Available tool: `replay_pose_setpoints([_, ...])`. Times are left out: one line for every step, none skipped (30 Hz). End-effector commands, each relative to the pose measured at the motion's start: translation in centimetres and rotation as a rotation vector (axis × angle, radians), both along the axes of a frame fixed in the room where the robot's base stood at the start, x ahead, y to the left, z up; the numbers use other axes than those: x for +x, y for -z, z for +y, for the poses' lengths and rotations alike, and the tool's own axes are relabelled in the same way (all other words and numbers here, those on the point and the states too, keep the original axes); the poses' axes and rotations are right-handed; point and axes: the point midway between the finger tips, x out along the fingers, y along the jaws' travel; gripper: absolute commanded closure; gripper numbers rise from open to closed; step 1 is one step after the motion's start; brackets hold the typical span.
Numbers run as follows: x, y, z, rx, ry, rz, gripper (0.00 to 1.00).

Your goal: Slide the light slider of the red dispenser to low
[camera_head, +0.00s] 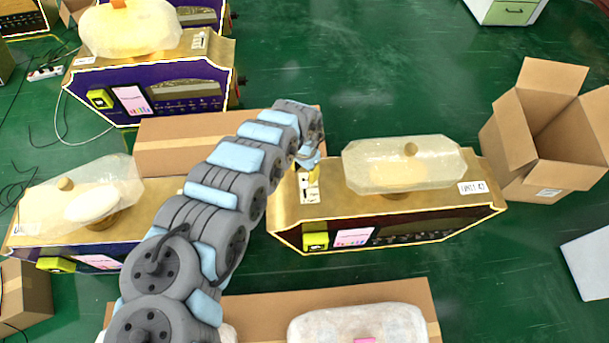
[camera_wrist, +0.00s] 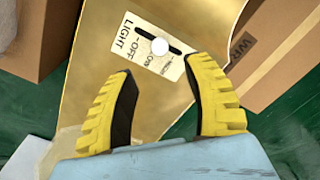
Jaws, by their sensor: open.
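The red dispenser (camera_head: 400,229) has a gold top and a dark red front, with a translucent cover on top. Its light slider plate (camera_head: 309,190) lies on the left end of the gold top. In the wrist view the white plate (camera_wrist: 126,42) reads LIGHT, with OFF and smaller labels that are hard to read. The round white slider knob (camera_wrist: 159,46) sits around the middle of the black slot. My gripper (camera_wrist: 160,67) is open, its yellow-backed fingers on either side of the plate's near edge. It also shows above the plate in the head view (camera_head: 310,177), partly hidden by my wrist.
Other dispensers stand at the left (camera_head: 50,225) and upper left (camera_head: 150,85). A closed cardboard box (camera_head: 170,150) lies behind my arm. An open box (camera_head: 540,130) stands at the right. Green floor is clear between the red dispenser and the far cabinet (camera_head: 505,10).

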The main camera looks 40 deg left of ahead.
Motion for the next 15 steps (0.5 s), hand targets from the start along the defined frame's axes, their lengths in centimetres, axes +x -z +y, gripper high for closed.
replay_pose_setpoints([-0.1, -0.5, 0.1, 0.001, -0.001, 0.002, 0.49])
replay_pose_setpoints([-0.2, -0.8, 0.1, 0.002, 0.0, 0.003, 0.49])
replay_pose_setpoints([-0.2, -1.1, 0.1, 0.003, 0.0, 0.004, 0.49])
replay_pose_setpoints([-0.2, -1.4, 0.2, 0.004, -0.001, 0.004, 0.49])
replay_pose_setpoints([-0.2, -1.8, 0.2, 0.003, -0.001, 0.003, 0.49])
replay_pose_setpoints([-0.1, -2.2, 0.2, 0.003, -0.001, 0.002, 0.49])
replay_pose_setpoints([-0.1, -2.4, 0.2, 0.003, -0.001, 0.002, 0.49])
replay_pose_setpoints([-0.1, -2.6, 0.1, 0.001, -0.001, 0.002, 0.49])
replay_pose_setpoints([-0.1, -2.9, 0.1, 0.001, -0.001, 0.002, 0.49])
replay_pose_setpoints([-0.1, -3.1, 0.1, 0.001, 0.0, 0.002, 0.49])
replay_pose_setpoints([-0.1, -3.3, 0.0, 0.001, 0.0, 0.002, 0.49])
replay_pose_setpoints([-0.1, -3.5, 0.0, 0.001, -0.001, 0.001, 0.49])
replay_pose_setpoints([-0.1, -3.7, 0.1, 0.001, -0.001, 0.001, 0.49])
replay_pose_setpoints([-0.1, -3.8, 0.1, 0.001, -0.001, 0.001, 0.49])
replay_pose_setpoints([-0.1, -3.9, 0.1, 0.002, -0.001, 0.001, 0.49])
